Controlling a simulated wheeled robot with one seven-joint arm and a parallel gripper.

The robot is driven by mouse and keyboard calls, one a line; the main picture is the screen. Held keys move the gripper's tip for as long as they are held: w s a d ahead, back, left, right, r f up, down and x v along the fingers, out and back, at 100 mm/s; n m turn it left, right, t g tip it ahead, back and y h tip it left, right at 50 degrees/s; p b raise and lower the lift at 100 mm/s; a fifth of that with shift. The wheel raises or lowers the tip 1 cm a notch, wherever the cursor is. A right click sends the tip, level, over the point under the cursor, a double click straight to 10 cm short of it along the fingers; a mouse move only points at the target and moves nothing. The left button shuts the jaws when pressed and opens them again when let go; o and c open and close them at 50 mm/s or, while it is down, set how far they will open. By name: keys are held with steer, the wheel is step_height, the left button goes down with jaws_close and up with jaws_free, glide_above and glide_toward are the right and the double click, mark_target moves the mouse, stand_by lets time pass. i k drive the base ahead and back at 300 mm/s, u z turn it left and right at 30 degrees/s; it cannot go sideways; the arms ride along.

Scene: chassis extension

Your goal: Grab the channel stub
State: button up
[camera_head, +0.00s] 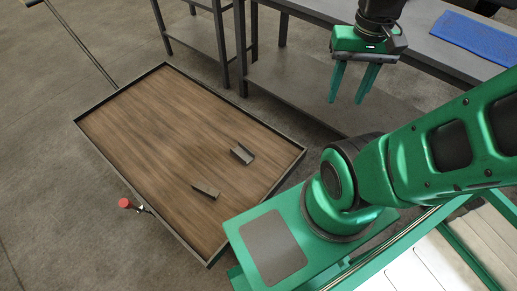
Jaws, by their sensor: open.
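The channel stub (242,153) appears to be the short grey U-shaped metal piece lying on the wooden top of a low cart (170,130), right of its middle. A second small metal piece (207,191), which looks like an angle, lies apart from it, lower and to the left. My gripper (346,102) is at the upper right with its two green fingers pointing down. It is open and empty, and appears well away from both pieces, to the right of the cart in the picture.
The cart has a raised dark rim and a long handle (80,45) at the upper left. A red knob (125,203) stands by its left edge. Grey workbenches (300,75) stand behind, one with a blue mat (475,37). Most of the wooden top is clear.

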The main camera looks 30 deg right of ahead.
mark_target(244, 154)
steer(key=z, duration=0.35)
steer(key=k, duration=1.15)
steer(key=u, duration=1)
steer(key=i, duration=1)
steer(key=z, duration=0.05)
